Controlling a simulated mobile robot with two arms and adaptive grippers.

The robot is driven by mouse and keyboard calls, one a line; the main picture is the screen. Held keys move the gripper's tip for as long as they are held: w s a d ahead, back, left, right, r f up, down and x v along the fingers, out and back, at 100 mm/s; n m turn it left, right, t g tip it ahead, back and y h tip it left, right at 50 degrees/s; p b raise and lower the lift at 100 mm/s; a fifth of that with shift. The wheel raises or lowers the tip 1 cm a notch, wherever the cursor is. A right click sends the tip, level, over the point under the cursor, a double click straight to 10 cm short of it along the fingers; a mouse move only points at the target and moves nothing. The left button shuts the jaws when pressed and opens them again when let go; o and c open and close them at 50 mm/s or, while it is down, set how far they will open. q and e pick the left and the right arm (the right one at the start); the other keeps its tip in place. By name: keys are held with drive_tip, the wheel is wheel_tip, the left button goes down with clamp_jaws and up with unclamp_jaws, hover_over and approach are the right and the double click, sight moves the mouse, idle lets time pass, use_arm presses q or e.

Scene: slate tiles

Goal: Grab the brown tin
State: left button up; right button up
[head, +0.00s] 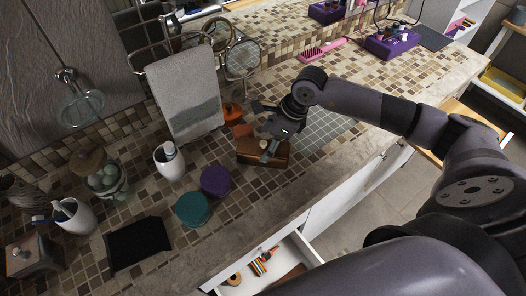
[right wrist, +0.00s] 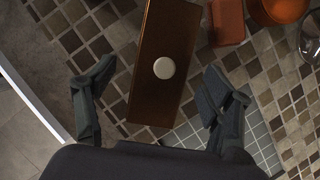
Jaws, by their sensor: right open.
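A long brown box (head: 275,157) with a pale round knob on top lies on the tiled counter; it also shows in the right wrist view (right wrist: 155,100). A smaller reddish-brown tin (head: 242,131) sits just behind it, also in the right wrist view (right wrist: 227,22). I cannot tell for sure which is the brown tin. My right gripper (head: 263,130) is open above the long box. In the right wrist view, its fingers (right wrist: 158,72) appear on either side of the long box, with gaps, holding nothing. My left gripper is not in view.
An orange jar (head: 233,112) stands behind the tin. Purple (head: 215,181) and teal (head: 193,209) round containers and a white cup (head: 169,164) stand to the left. A towel (head: 184,90) hangs behind. An open drawer (head: 296,257) juts out below the counter front.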

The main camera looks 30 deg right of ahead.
sight(266, 147)
drive_tip(key=shift+f, duration=0.25)
drive_tip(key=p+x, duration=0.2)
drive_tip(key=x, duration=0.2)
drive_tip(key=shift+d+f+p, duration=0.1)
drive_tip(key=shift+f+p, duration=0.15)
drive_tip(key=shift+p, duration=0.05)
drive_tip(key=shift+w+f, duration=0.1)
drive_tip(key=shift+f, duration=0.15)
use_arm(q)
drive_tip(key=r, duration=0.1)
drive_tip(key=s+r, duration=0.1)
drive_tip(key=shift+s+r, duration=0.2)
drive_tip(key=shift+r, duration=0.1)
use_arm(e)
drive_tip(key=shift+c, duration=0.5)
drive_tip(key=c, duration=1.5)
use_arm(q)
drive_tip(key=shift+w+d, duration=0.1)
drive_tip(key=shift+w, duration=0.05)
use_arm(e)
drive_tip(key=shift+r, duration=0.15)
drive_tip(key=shift+c, duration=0.2)
